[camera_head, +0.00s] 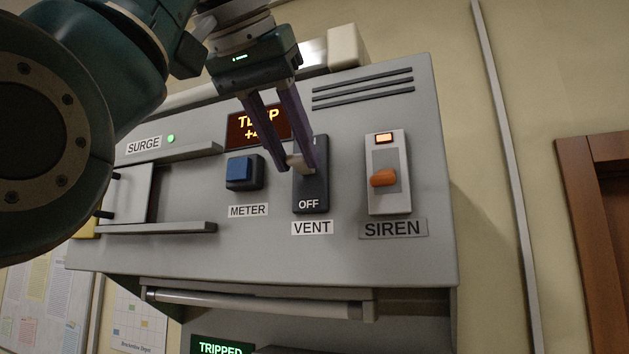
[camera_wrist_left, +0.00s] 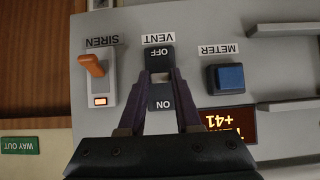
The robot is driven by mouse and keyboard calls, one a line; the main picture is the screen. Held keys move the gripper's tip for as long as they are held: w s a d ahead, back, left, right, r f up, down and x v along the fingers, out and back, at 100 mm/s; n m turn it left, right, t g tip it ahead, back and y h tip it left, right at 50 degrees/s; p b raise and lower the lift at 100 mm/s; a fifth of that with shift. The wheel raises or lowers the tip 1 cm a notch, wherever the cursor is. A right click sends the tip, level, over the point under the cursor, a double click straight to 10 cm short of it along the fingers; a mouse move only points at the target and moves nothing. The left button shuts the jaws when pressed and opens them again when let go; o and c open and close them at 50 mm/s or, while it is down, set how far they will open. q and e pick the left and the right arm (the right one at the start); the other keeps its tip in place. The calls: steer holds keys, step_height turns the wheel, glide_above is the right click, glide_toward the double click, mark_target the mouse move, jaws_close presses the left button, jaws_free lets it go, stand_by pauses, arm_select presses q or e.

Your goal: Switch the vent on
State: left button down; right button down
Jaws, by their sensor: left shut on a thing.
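The vent switch is a dark plate (camera_head: 312,190) above the VENT label (camera_head: 312,228), with OFF printed at its lower end. A pale lever (camera_head: 308,170) sticks out near the plate's middle. My left gripper (camera_head: 298,165) reaches down from above and is shut on the lever. In the left wrist view, which is upside down, the fingers of my left gripper (camera_wrist_left: 160,77) close in at the vent plate (camera_wrist_left: 160,101), between OFF and ON. The fingers mostly hide the lever, so its exact tilt is hard to tell. My right gripper is not in view.
The blue meter button (camera_head: 239,170) is close left of the vent switch. The siren switch (camera_head: 404,190), with an orange lever and lit lamp, is to the right. A TEMP display (camera_head: 240,127) sits behind the fingers. A rail (camera_head: 165,228) projects at lower left.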

arm_select(q)
steer(key=c, duration=0.6)
jaws_free()
steer(key=shift+r, duration=0.1)
